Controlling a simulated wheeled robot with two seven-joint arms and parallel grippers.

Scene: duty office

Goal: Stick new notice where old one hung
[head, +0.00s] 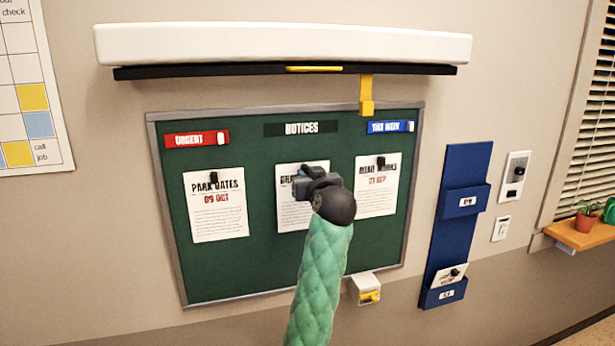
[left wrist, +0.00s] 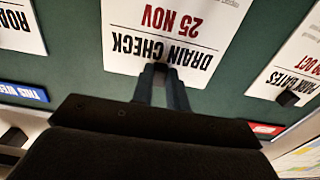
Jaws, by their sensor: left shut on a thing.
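The Drain Check notice (head: 293,211), a white sheet dated 25 NOV, is in the middle column of the green notice board (head: 265,263), under the NOTICES heading. It appears upside down in the left wrist view (left wrist: 176,40). My left gripper (head: 309,179) is shut at its top edge, on or around a small black clip there, also visible in the left wrist view (left wrist: 160,75). The sheet looks parallel to the board; I cannot tell whether it touches. The Park Gates notice (head: 216,212) hangs left and the Road Works notice (head: 377,190) right. My right gripper is out of view.
A blue wall rack (head: 458,200) at the right has two pockets; a white notice (head: 450,274) with a black clip sits in the lower one. A white lamp-like bar (head: 280,42) juts above the board. A small white box (head: 364,286) is at its lower edge.

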